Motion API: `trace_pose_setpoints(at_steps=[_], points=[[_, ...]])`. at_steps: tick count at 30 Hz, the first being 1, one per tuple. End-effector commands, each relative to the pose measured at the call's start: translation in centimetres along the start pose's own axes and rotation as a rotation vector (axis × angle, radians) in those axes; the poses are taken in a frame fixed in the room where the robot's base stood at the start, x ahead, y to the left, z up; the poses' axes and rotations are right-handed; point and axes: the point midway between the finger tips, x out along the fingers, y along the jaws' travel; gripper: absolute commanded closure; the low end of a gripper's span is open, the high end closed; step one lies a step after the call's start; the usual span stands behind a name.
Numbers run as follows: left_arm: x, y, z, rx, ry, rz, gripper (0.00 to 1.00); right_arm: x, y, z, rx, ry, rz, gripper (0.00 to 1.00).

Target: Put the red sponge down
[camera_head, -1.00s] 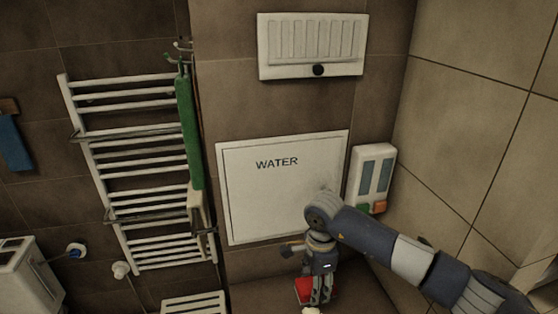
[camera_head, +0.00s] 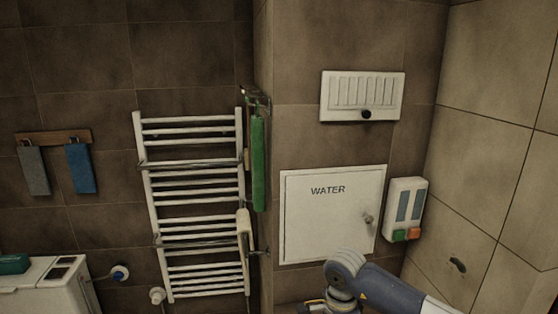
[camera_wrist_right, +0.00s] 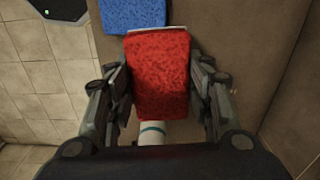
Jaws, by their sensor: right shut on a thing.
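The red sponge (camera_wrist_right: 160,80) is a rough red block, seen in the right wrist view. My right gripper (camera_wrist_right: 160,85) is shut on it, with a finger along each of its long sides. In the head view my right arm comes in at the bottom right, and its gripper and the sponge are below the picture's edge. My left gripper is in neither view.
A blue sponge-like block (camera_wrist_right: 134,14) lies just beyond the red sponge. A white cylinder with a teal band (camera_wrist_right: 152,132) is below it. The head view shows a towel rail (camera_head: 195,205), a WATER panel (camera_head: 325,220) and a soap dispenser (camera_head: 404,208).

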Motion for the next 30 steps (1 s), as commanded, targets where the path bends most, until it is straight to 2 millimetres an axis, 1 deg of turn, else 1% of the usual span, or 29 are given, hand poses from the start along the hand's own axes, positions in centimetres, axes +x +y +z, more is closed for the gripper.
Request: trace_pose_setpoints(at_steps=[5,8,12,14,17,21,24,27,30], points=[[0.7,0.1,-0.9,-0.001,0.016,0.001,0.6,-0.5,1.3,-0.1,-0.12,0.002,-0.003,0.62],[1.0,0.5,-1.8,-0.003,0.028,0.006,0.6,-0.9,2.2,-0.1,-0.2,0.001,-0.002,0.62],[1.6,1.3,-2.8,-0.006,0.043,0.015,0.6,-1.6,3.8,-0.3,-0.336,0.001,-0.004,0.62],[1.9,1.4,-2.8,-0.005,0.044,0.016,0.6,-2.0,4.7,-0.3,-0.409,0.001,-0.003,0.62],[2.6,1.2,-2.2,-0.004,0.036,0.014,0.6,-2.6,6.8,-0.6,-0.564,0.002,-0.003,0.62],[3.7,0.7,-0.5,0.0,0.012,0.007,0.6,-3.6,10.6,-1.2,-0.841,0.004,-0.002,0.62],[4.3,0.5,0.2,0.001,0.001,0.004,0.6,-4.2,13.3,-1.7,-1.023,0.005,-0.001,0.62],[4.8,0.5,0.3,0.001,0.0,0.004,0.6,-4.7,15.4,-2.0,-1.168,0.004,0.0,0.62],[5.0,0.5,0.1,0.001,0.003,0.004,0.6,-5.0,16.9,-2.3,-1.27,0.003,-0.001,0.62]])
